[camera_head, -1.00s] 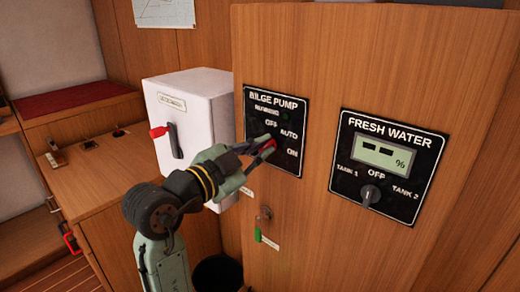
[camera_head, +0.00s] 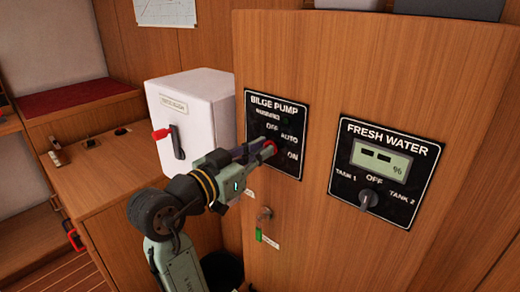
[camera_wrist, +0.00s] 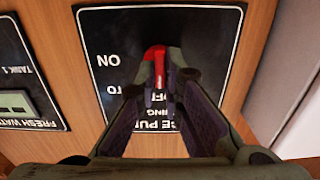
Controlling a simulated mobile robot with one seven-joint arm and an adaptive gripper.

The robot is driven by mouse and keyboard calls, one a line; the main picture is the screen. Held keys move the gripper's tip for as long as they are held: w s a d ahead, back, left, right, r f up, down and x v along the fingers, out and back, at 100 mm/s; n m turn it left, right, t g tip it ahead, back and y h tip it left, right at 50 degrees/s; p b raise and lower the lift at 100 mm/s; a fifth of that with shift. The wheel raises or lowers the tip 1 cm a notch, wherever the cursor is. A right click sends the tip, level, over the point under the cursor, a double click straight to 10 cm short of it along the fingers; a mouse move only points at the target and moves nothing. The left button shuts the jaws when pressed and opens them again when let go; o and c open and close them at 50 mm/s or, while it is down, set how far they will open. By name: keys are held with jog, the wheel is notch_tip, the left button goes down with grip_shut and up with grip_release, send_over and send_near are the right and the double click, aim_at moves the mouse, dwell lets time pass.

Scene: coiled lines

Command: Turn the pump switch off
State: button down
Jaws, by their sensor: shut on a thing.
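The black bilge pump panel (camera_head: 291,166) is on the wooden cabinet front, with the words Running, Off, Auto and On. Its red pump switch (camera_wrist: 157,63) shows between my fingertips in the wrist view. In the head view my gripper (camera_head: 268,148) is at the panel and hides most of the switch; only a bit of red shows. In the wrist view my gripper (camera_wrist: 158,85) is shut on the red switch. The switch's exact setting is hard to read behind the fingers.
The fresh water panel (camera_head: 386,170) with its own knob (camera_head: 368,199) is to the right. A key with a green tag (camera_head: 259,236) hangs below the pump panel.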

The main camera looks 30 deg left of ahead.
dwell(0.3)
jog(key=c, duration=1.7)
grip_release()
jog(key=s, duration=0.4)
jog(key=s+a, duration=0.1)
jog(key=s, duration=0.7)
jog(key=shift+a, duration=0.35)
